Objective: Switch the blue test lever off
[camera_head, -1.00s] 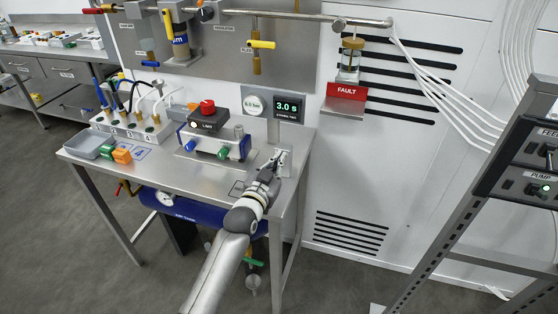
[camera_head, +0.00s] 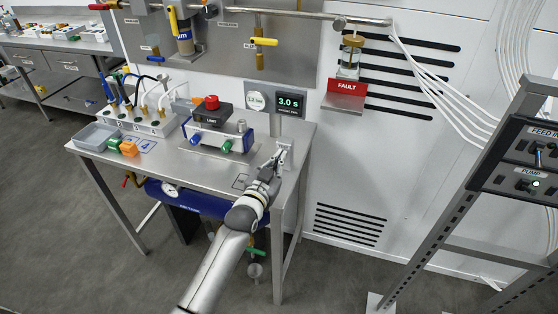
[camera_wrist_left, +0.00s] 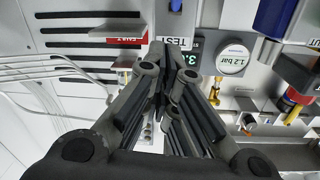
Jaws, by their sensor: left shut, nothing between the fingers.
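My left gripper (camera_head: 278,160) is shut and empty at the right end of the steel bench, by a small light-grey plate (camera_head: 287,152). The left wrist view shows its dark fingers (camera_wrist_left: 165,55) together, with their tips in front of a white TEST label (camera_wrist_left: 169,41). A small blue piece (camera_wrist_left: 175,5) shows at the top edge of that view, just past the fingertips and apart from them in the picture. It may be the blue test lever; its position cannot be told. In the head view my gripper covers that spot. My right gripper is not in view.
A round gauge (camera_head: 255,101) and a 3.0 s display (camera_head: 290,103) stand behind my gripper. The gauge reads 1.2 bar in the wrist view. The bench front (camera_head: 205,168) is clear.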

